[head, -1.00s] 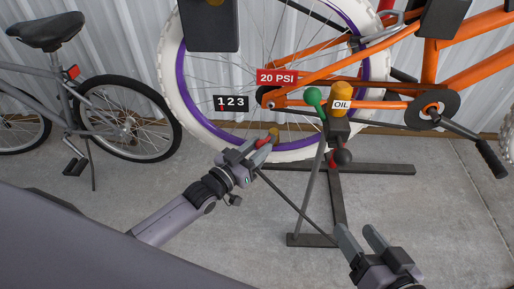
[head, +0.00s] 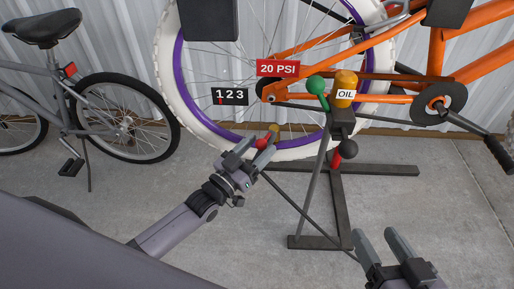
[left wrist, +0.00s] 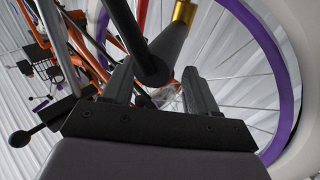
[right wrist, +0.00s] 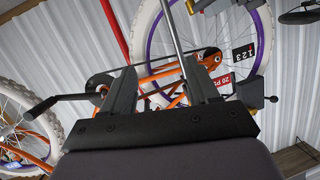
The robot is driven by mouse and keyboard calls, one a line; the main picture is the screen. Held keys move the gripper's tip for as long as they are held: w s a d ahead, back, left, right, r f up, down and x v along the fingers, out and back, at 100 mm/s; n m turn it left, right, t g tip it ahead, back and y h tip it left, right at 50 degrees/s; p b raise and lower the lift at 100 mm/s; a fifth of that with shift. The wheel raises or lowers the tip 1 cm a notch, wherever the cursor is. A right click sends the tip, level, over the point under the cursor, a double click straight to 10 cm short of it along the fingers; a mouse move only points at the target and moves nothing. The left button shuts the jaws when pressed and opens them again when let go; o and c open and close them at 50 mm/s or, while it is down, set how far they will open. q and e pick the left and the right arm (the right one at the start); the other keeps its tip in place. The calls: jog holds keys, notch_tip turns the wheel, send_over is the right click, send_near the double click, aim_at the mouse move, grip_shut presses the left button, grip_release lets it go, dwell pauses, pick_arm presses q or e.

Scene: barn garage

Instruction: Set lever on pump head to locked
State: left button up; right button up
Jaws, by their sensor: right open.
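The pump head, a dark body with a brassy end (head: 273,129), is at the lower rim of the bike's white-tyred wheel. A red lever (head: 262,143) sticks out beside it. My left gripper (head: 251,150) is at the pump head, its fingers apart on either side of the lever area. In the left wrist view, the dark pump head with its brassy end (left wrist: 184,13) reaches between and beyond the fingers, with gaps showing; the lever's position cannot be told there. My right gripper (head: 377,240) is open and empty at the lower right.
A thin dark hose runs to lower right. The orange bike (head: 437,60) is behind; a grey bike (head: 105,110) stands left. Floor between is clear.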

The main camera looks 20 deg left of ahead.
pick_arm(q)
jog(key=p+v, duration=0.2)
jog(key=v, duration=0.5)
pick_arm(e)
jog(key=shift+w+a+m+g+y, duration=0.15)
jog(key=shift+a+m+g+y, duration=0.15)
jog(key=shift+a+g, duration=0.35)
pick_arm(q)
jog(key=shift+s, duration=0.1)
pick_arm(e)
jog(key=shift+a, duration=0.15)
jog(key=shift+t, duration=0.25)
